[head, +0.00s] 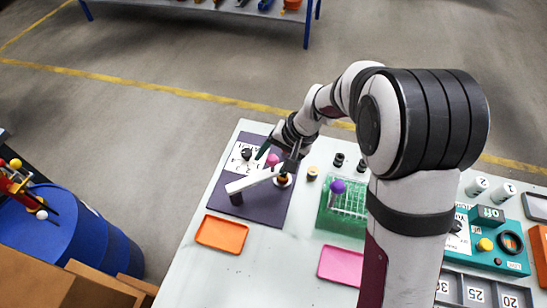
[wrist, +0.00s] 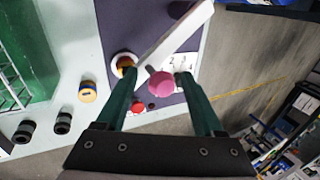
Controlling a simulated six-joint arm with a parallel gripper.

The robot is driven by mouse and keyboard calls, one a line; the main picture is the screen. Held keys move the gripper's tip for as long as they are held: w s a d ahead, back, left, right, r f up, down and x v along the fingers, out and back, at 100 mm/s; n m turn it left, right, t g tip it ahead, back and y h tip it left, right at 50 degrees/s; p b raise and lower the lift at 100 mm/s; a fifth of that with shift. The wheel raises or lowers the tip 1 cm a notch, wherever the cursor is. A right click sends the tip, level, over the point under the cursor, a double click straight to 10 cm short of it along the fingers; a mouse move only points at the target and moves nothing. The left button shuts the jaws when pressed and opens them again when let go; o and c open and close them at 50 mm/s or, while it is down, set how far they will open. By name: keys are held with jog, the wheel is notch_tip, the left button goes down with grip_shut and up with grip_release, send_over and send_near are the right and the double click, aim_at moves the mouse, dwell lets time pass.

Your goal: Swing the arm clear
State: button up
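My gripper (wrist: 157,74) is open, its two green fingers apart, with the pink knob (wrist: 161,84) seen between them and a gap on each side. I cannot tell how deep the knob sits between the fingers. A white bar-shaped arm (head: 250,181) lies across the dark purple mat (head: 264,211); it also shows in the wrist view (wrist: 176,36), running past the pink knob. In the head view my gripper (head: 277,155) is over the mat, close to the pink knob (head: 272,159), and partly hides the bar's right end.
A green rack (head: 328,222) with a purple-topped item (head: 338,187) stands right of the mat. An orange tray (head: 221,234) and a pink tray (head: 340,265) lie in front. Small black caps (head: 339,160) and a tan ring (head: 312,173) sit behind the rack.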

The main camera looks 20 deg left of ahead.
grip_shut()
dwell(1.3)
